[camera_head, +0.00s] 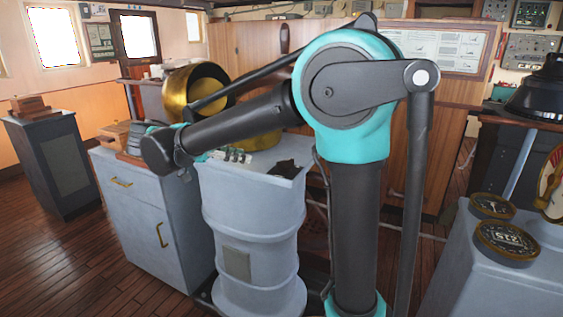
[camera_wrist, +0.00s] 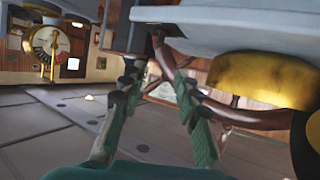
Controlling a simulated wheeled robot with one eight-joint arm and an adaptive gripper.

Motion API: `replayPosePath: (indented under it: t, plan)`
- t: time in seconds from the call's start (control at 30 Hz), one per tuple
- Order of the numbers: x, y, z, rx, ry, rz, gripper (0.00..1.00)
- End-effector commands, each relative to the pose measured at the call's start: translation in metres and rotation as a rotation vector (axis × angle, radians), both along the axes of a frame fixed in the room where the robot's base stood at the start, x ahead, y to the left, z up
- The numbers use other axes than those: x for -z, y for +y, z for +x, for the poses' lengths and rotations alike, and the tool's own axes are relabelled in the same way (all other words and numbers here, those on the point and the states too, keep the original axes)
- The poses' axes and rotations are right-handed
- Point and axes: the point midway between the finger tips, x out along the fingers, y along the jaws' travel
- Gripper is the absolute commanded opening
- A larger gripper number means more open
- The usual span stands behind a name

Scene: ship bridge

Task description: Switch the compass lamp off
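The grey compass stand (camera_head: 250,215) stands left of centre in the head view, with a brass hood (camera_head: 190,88) on top. The brass also shows at the right of the wrist view (camera_wrist: 258,80). My gripper (camera_head: 238,155) is at the top of the stand, below the brass hood and partly hidden by my arm. In the wrist view, the two green fingers of my gripper (camera_wrist: 160,75) are spread apart, with no object clearly held. A brown curved pipe (camera_wrist: 225,113) passes close beside the right finger; contact cannot be told. I cannot make out the lamp switch.
A grey cabinet (camera_head: 155,215) stands close left of the stand. A grey console with round gauges (camera_head: 506,240) is at the right. A wooden partition (camera_head: 250,50) is behind. The wooden floor (camera_head: 70,260) at the lower left is clear.

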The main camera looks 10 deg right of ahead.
Motion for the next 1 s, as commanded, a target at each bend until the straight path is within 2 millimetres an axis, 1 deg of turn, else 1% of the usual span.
replayPosePath:
  t: [0.5,0.7,0.83,1.0]
  plan:
    - [0.038,-0.084,0.036,0.004,0.003,0.001,0.32]
    - [0.052,-0.115,0.050,0.004,0.004,0.000,0.32]
    - [0.059,-0.129,0.057,0.003,0.003,0.001,0.32]
    - [0.063,-0.139,0.061,0.001,0.004,0.000,0.32]
